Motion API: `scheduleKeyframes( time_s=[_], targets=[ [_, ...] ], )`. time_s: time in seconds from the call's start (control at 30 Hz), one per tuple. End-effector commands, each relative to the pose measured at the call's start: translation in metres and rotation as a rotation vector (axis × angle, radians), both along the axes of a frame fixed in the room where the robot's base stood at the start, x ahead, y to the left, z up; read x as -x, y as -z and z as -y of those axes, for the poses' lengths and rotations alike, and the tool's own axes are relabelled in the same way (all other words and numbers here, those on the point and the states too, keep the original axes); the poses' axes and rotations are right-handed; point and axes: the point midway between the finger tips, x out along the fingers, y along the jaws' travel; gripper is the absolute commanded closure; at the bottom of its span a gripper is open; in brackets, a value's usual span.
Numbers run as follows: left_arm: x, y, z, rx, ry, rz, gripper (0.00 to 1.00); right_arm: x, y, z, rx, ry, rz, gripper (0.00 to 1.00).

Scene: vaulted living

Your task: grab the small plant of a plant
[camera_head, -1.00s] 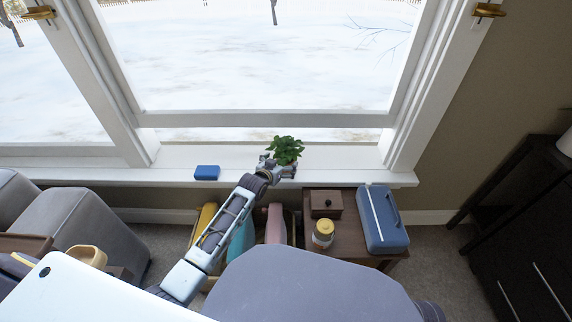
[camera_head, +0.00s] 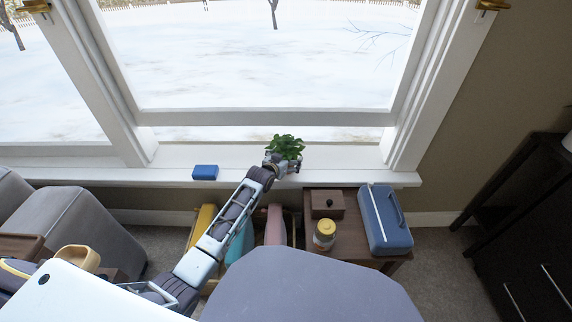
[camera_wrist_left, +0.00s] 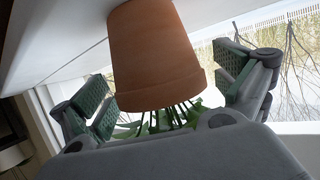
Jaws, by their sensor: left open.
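The small plant (camera_head: 286,146) has green leaves and stands on the white window sill. In the left wrist view its terracotta pot (camera_wrist_left: 152,55) fills the top middle, with green stems and leaves (camera_wrist_left: 165,118) below it in the picture. My left gripper (camera_head: 283,164) is at the plant, in front of its pot in the head view. In the wrist view the fingers of my left gripper (camera_wrist_left: 165,85) are open, one on each side of the pot, with a visible gap at least on the right. The pot is mostly hidden in the head view. My right gripper is not in view.
A blue block (camera_head: 205,172) lies on the sill (camera_head: 110,174) to the left. Below the sill stand a brown side table (camera_head: 352,233) with a blue case (camera_head: 384,220), a small wooden box (camera_head: 324,204) and a yellow-white jar (camera_head: 324,235). Window glass is behind the plant.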

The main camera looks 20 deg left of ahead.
Motion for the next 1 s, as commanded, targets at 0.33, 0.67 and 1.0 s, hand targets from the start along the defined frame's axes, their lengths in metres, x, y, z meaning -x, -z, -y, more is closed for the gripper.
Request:
scheduleKeyframes(
  time_s=[0.33,0.67,1.0],
  targets=[
    [0.0001,-0.0002,0.0000,0.000,0.000,0.000,0.07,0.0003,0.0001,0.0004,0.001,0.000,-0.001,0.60],
    [0.0002,-0.0001,-0.0002,0.000,0.000,0.000,0.49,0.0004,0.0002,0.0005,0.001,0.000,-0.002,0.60],
    [-0.0004,-0.0018,-0.0003,0.000,0.000,0.003,0.64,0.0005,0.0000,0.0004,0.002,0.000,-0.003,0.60]
  ],
)
